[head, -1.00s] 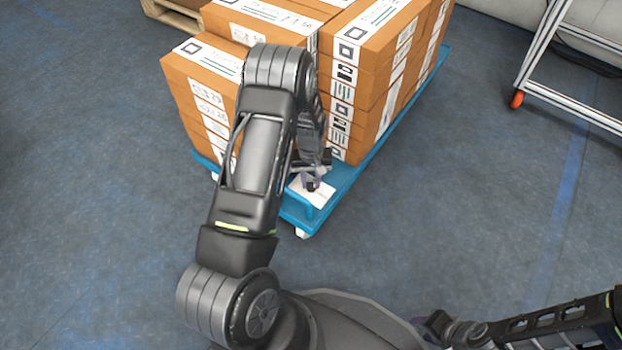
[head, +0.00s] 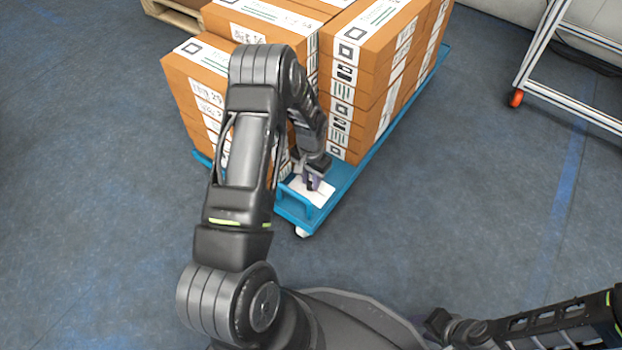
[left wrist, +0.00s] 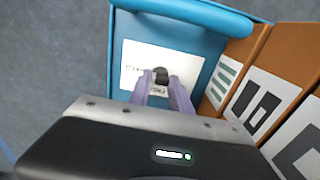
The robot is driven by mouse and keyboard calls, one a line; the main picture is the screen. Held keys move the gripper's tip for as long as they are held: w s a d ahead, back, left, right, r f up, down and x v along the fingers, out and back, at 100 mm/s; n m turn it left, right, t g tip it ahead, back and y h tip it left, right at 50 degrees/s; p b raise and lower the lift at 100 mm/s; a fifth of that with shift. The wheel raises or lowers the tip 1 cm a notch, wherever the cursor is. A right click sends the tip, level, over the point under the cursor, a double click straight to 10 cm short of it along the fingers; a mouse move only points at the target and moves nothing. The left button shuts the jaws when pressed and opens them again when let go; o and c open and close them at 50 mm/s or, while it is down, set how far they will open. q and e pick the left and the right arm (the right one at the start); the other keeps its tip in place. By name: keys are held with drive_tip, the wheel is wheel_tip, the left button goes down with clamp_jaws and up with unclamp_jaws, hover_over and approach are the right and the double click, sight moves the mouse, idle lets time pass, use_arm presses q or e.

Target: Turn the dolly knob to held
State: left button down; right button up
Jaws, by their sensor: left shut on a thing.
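The blue dolly (head: 350,182) carries the boxes, and a white plate (head: 323,195) lies on its near corner. In the left wrist view, the white plate (left wrist: 190,66) bears a small black knob (left wrist: 161,74) and small dark lettering that I cannot read surely. My left gripper (head: 311,184) reaches down to the plate. In the left wrist view, the purple fingers of my left gripper (left wrist: 162,82) are shut on the knob, one on each side. Only the knob's top shows between them.
Stacks of brown labelled boxes (head: 375,45) stand on the dolly close behind my left gripper. A blue handle (head: 296,205) rises at the dolly's near edge. A metal frame with an orange wheel (head: 515,98) stands at the right.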

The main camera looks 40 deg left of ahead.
sight(311, 182)
idle(0.4)
use_arm(q)
drive_tip(key=c, duration=1.2)
unclamp_jaws()
wheel_tip(311, 182, up, 8)
drive_tip(key=p, duration=0.3)
drive_tip(key=shift+f, duration=0.1)
